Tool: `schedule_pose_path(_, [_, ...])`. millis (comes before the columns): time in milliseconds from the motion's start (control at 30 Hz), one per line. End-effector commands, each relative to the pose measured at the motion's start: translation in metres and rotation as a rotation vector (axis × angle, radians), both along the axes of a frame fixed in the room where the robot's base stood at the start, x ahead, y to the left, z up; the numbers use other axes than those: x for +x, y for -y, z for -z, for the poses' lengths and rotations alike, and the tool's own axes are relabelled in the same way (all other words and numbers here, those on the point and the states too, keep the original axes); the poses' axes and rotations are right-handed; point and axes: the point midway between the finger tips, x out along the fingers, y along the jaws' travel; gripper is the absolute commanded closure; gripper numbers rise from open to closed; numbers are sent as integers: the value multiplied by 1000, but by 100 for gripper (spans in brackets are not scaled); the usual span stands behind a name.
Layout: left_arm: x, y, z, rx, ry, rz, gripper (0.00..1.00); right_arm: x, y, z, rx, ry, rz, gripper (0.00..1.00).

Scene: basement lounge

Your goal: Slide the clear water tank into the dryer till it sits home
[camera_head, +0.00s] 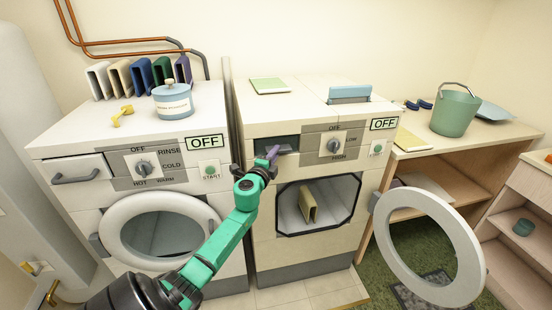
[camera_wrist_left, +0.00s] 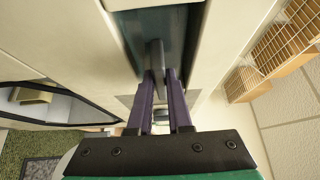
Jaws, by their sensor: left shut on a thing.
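The dryer (camera_head: 262,215) is the middle machine, with a dark recess at the upper left of its front. The tank's bluish, see-through front (camera_head: 288,144) shows in that recess, and it also shows in the left wrist view (camera_wrist_left: 182,25). My left gripper (camera_head: 270,157) is at the recess. In the left wrist view its purple fingers (camera_wrist_left: 159,88) are shut on the tank's grey upright handle (camera_wrist_left: 155,52). The tank's rear part is hidden, and I cannot tell how deep it sits. My right gripper is not in view.
The dryer's round door (camera_head: 468,250) stands open at the right. A tan panel (camera_head: 308,202) stands inside the dryer opening. A washer (camera_head: 70,150) is on the left, with a canister (camera_head: 173,101) on top. A bucket (camera_head: 455,112) stands on the right-hand shelf unit.

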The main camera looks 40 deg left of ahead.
Motion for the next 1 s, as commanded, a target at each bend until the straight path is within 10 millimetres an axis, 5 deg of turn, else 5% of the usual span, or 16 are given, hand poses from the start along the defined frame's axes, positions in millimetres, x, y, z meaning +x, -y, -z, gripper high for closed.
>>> schedule_pose_path(233, [0, -1, -1, 0, 1, 0, 100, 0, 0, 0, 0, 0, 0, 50])
schedule_pose_path(300, [0, -1, -1, 0, 1, 0, 64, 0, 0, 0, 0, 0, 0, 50])
schedule_pose_path(367, [0, -1, -1, 0, 1, 0, 48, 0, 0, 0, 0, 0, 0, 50])
schedule_pose_path(767, [-5, 2, 1, -1, -2, 0, 48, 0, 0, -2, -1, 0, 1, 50])
schedule_pose_path(1000, [-45, 18, 2, -1, -4, 2, 48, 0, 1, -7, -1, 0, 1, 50])
